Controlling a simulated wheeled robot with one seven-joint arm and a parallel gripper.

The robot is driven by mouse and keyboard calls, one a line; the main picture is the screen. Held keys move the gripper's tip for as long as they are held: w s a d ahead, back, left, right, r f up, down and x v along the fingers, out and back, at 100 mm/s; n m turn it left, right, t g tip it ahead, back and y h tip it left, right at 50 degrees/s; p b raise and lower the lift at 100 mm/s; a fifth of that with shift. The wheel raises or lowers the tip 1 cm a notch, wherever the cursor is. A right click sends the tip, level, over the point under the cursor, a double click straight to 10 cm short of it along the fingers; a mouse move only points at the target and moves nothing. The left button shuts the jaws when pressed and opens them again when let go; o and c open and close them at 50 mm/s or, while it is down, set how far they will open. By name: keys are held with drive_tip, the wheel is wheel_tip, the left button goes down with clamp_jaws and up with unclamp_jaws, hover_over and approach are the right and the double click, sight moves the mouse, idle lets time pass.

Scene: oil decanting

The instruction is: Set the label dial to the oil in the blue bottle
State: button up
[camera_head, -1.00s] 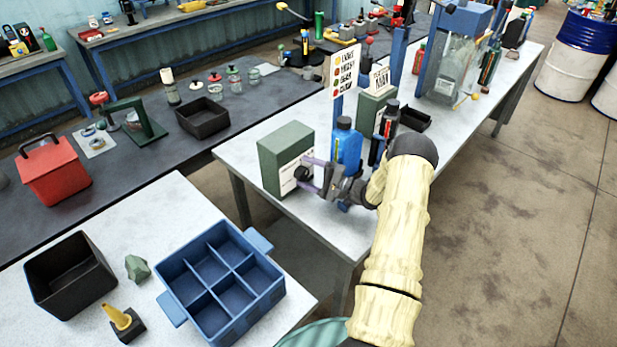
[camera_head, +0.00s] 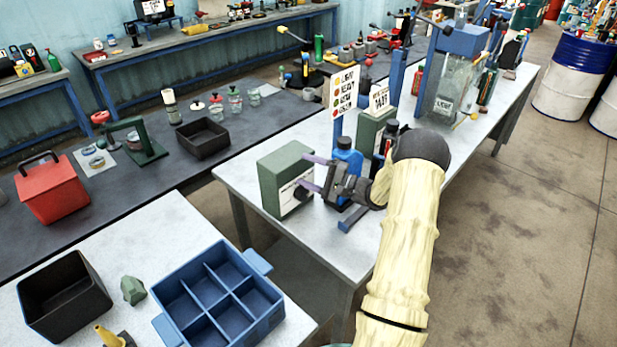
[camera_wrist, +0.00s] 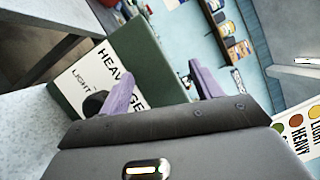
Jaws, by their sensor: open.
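The label dial is a green box (camera_head: 270,188) with a white face and a black knob (camera_wrist: 95,103). In the wrist view its face reads LIGHT, HEAVY and part of GE. The knob's pointing direction is unclear. My gripper (camera_head: 313,173) is open in front of the face, its purple fingers (camera_wrist: 160,90) apart. In the wrist view one finger overlaps the face beside the knob; the other is by the green edge. Contact cannot be told. The blue bottle (camera_head: 349,157) stands behind my gripper, partly hidden by it. A sign with coloured dots (camera_head: 344,93) stands behind.
A second green box (camera_head: 369,130) with a card and a dark bottle (camera_head: 388,143) stand beyond the blue bottle. A blue bar (camera_head: 352,219) lies under my gripper. The near right tabletop is clear. A blue divided tray (camera_head: 205,292) is on the nearer table.

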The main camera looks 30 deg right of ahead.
sight(305, 195)
drive_tip(key=shift+s+d+n+h+p, duration=0.3)
drive_tip(key=shift+n+p, duration=0.1)
drive_tip(key=shift+p, duration=0.1)
drive_tip(key=s+d+f+n+g+h+p, duration=0.1)
drive_tip(key=s+d+n+h+p, duration=0.1)
drive_tip(key=s+n+p, duration=0.3)
drive_tip(key=s+d+f+n+g+h+p, duration=0.1)
drive_tip(key=s+d+n+h+p, duration=0.2)
drive_tip(key=s+n+p, duration=0.3)
drive_tip(key=s+n+h, duration=0.1)
drive_tip(key=s+n, duration=0.2)
drive_tip(key=n, duration=0.1)
drive_tip(key=shift+d+f, duration=0.3)
drive_tip(key=shift+s, duration=0.1)
drive_tip(key=p+x, duration=0.5)
drive_tip(key=x, duration=1.1)
drive_tip(key=shift+d+f+p, duration=0.15)
drive_tip(key=shift+f+p, duration=0.05)
drive_tip(key=shift+p, duration=0.15)
drive_tip(key=shift+x, duration=0.75)
drive_tip(key=shift+f, duration=0.15)
